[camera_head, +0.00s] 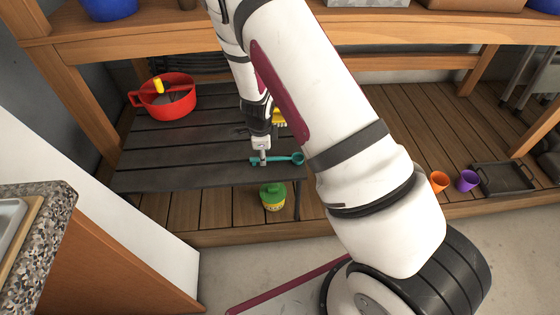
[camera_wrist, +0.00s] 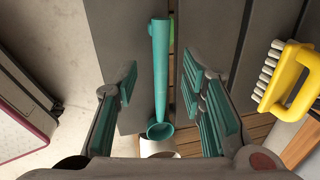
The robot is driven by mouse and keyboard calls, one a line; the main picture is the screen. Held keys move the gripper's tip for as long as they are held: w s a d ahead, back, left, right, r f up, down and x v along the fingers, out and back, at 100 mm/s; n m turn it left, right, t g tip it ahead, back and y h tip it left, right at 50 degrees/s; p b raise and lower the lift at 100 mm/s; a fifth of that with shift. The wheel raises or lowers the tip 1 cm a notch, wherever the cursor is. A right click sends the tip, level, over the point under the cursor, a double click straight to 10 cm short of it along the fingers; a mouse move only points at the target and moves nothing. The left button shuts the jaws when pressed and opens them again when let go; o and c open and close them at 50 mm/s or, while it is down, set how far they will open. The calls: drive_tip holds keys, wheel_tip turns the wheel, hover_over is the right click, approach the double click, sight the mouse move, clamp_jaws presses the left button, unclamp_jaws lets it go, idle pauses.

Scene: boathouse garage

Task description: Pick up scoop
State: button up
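The scoop is teal, with a round bowl and a long straight handle. In the head view the scoop (camera_head: 285,160) lies at the front edge of the dark slatted table (camera_head: 160,175), bowl to the right. My gripper (camera_head: 263,157) points down over its handle and hides part of it. In the wrist view the scoop (camera_wrist: 161,70) runs lengthwise between the two teal-padded fingers of my gripper (camera_wrist: 160,78), bowl nearest the palm end of the picture. The fingers are open, with a visible gap on each side of the handle. Whether the scoop is touched below is not clear.
A yellow brush (camera_wrist: 290,78) lies beside the scoop, behind my gripper in the head view. A red pot (camera_head: 170,101) stands at the table's back left. A green-lidded jar (camera_head: 272,196) is below the front edge. Orange (camera_head: 439,182) and purple (camera_head: 467,180) cups stand right.

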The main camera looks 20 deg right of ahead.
drive_tip(key=f, duration=0.1)
drive_tip(key=f+b, duration=0.1)
drive_tip(key=f, duration=0.1)
drive_tip(key=shift+w+d+f, duration=0.1)
drive_tip(key=shift+w+f, duration=0.05)
drive_tip(key=shift+w, duration=0.25)
clamp_jaws()
